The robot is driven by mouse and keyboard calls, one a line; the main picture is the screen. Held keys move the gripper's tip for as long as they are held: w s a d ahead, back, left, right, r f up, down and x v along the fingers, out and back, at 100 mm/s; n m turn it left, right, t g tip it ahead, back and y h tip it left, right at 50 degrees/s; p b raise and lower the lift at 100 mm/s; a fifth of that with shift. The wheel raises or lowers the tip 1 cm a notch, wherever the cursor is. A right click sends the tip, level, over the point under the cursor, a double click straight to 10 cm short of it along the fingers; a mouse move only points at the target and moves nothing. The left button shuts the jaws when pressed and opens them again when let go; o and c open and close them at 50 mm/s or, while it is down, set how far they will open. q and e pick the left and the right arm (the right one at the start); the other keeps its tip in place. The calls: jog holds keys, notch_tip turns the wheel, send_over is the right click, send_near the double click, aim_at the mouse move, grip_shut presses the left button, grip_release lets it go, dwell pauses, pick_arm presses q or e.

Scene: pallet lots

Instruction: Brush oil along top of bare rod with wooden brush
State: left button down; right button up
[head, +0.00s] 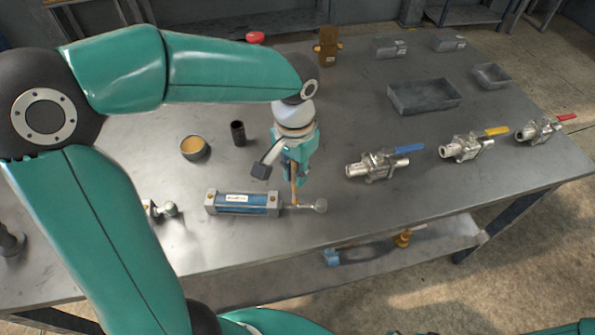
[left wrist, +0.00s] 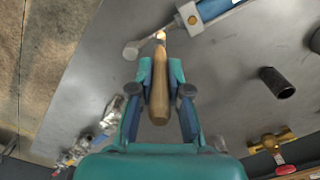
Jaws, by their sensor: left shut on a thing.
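My left gripper (head: 293,170) is shut on the wooden brush (head: 295,192), which points down to the bare rod (head: 298,206). In the left wrist view my left gripper (left wrist: 159,80) holds the brush's handle (left wrist: 160,90), with the pale brush tip (left wrist: 161,36) at the rod (left wrist: 168,28). I cannot tell whether the tip touches the rod. The rod runs from a blue cylinder (head: 240,210) with silver end blocks to a round rod end (head: 320,206). A round dish of amber oil (head: 194,147) stands behind and left of the cylinder. My right gripper is not in view.
A black sleeve (head: 238,133) stands upright by the oil dish. Valves with blue (head: 378,163), yellow (head: 468,146) and red (head: 545,128) handles line the table's right side. Grey trays (head: 424,96) and a brass piece (head: 327,47) are at the back.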

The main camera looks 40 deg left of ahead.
pick_arm(q)
jog(key=shift+f+b, duration=0.35)
jog(key=shift+f, duration=0.15)
dwell(0.6)
jog(key=shift+r, duration=0.15)
jog(key=shift+w+d, duration=0.1)
jog(key=shift+d, duration=0.05)
jog(key=shift+w+d, duration=0.4)
jog(key=shift+d, duration=0.2)
dwell(0.4)
jog(key=shift+s+a+f, duration=0.2)
jog(key=shift+s+a, duration=0.35)
jog(key=shift+a, duration=0.2)
jog(key=shift+s+a, duration=0.15)
